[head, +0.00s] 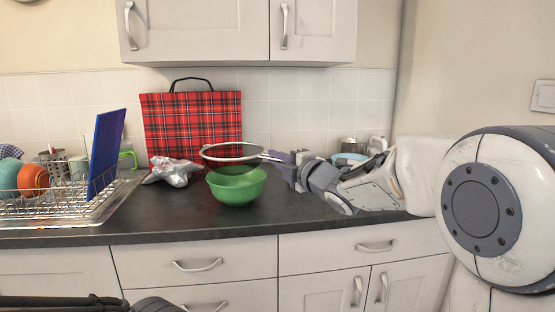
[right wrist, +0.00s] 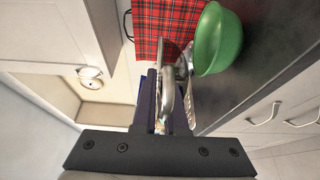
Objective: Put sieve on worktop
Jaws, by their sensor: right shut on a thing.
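The sieve (head: 233,153) has a round metal rim and shows in the head view above the green bowl, roughly level. My right gripper (head: 283,162) comes in from the right and is shut on the sieve's handle. In the right wrist view the sieve (right wrist: 167,92) is seen along its handle, between the fingers of the gripper (right wrist: 163,98). The dark worktop (head: 140,216) runs along the wall below. The sieve appears held above it, and I cannot tell whether it touches the bowl.
The green bowl (head: 236,186) stands on the worktop under the sieve. Crumpled foil (head: 173,171) lies left of it, and a red tartan bag (head: 191,122) stands behind. A dish rack (head: 60,210) with a blue board (head: 105,150) is at the left. The front worktop strip is clear.

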